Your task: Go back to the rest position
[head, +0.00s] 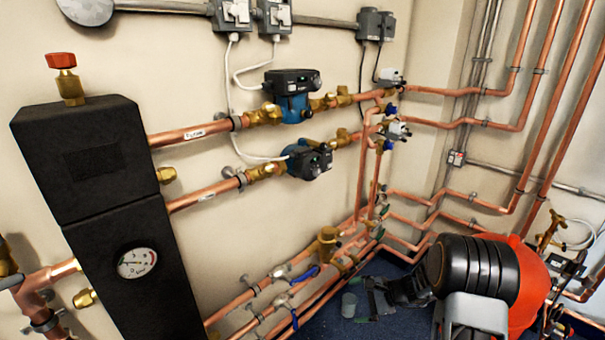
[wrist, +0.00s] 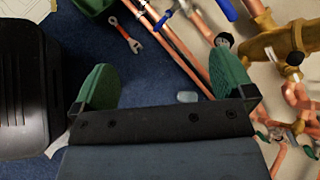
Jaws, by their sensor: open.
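My gripper (head: 378,300) is low in the head view, over the dark blue floor in front of the lower pipes. In the wrist view my gripper (wrist: 163,65) shows two green-padded fingers spread wide apart. Nothing is held between them. Blue floor and a small pale grey object (wrist: 187,97) show through the gap, apart from the fingers. A small grey cup-like object (head: 348,305) stands just left of my gripper in the head view. I cannot tell whether the two are the same thing.
Copper pipes (head: 300,258) with blue-handled valves run low along the wall. Two pumps (head: 292,95) sit higher up. A black manifold block (head: 100,180) with a gauge stands left. A red rounded body (head: 530,280) is at right.

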